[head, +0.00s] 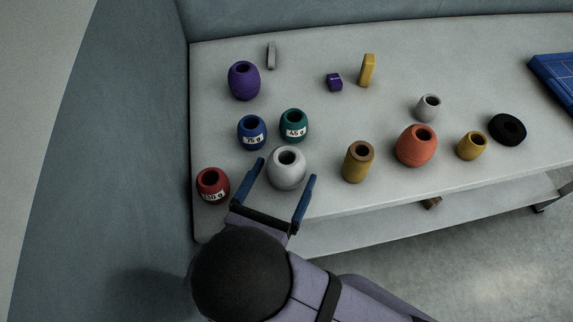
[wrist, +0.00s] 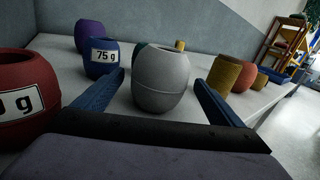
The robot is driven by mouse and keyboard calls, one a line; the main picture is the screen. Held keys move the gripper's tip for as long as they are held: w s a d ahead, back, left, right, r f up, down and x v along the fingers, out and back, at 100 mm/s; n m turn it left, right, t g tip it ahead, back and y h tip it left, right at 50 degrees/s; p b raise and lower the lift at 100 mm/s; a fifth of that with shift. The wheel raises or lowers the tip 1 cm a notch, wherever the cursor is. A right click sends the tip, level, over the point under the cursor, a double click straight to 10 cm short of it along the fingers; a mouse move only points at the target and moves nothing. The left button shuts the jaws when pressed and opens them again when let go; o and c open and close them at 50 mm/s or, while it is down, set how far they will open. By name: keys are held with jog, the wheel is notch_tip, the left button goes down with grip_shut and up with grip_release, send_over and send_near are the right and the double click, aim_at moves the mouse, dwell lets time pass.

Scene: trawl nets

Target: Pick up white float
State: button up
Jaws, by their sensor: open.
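The white float (head: 287,168) is a pale grey-white barrel shape with a hole in its top, standing upright near the table's front edge. In the wrist view the white float (wrist: 161,80) stands in the middle, beyond and between the fingers. My gripper (head: 288,171) is open, with one blue finger on each side of the float. The wrist view shows a gap between the float and each finger of my gripper (wrist: 160,88). Nothing is held.
A red float (head: 212,184) stands just left of the left finger. Blue (head: 251,133) and teal (head: 293,125) floats stand close behind. A mustard cylinder (head: 358,163) and an orange float (head: 416,147) stand to the right. The table (head: 330,205) is bare along its front edge.

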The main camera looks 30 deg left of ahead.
aim_at(287, 155)
jog(key=shift+w+a, duration=0.2)
jog(key=shift+w, duration=0.65)
jog(key=shift+w+a, duration=0.15)
jog(key=shift+w, duration=0.65)
jog(key=shift+c, duration=0.6)
jog(key=c, duration=1.1)
jog(key=shift+r, duration=0.15)
jog(key=shift+r+p, duration=0.45)
jog(key=shift+r, duration=4.55)
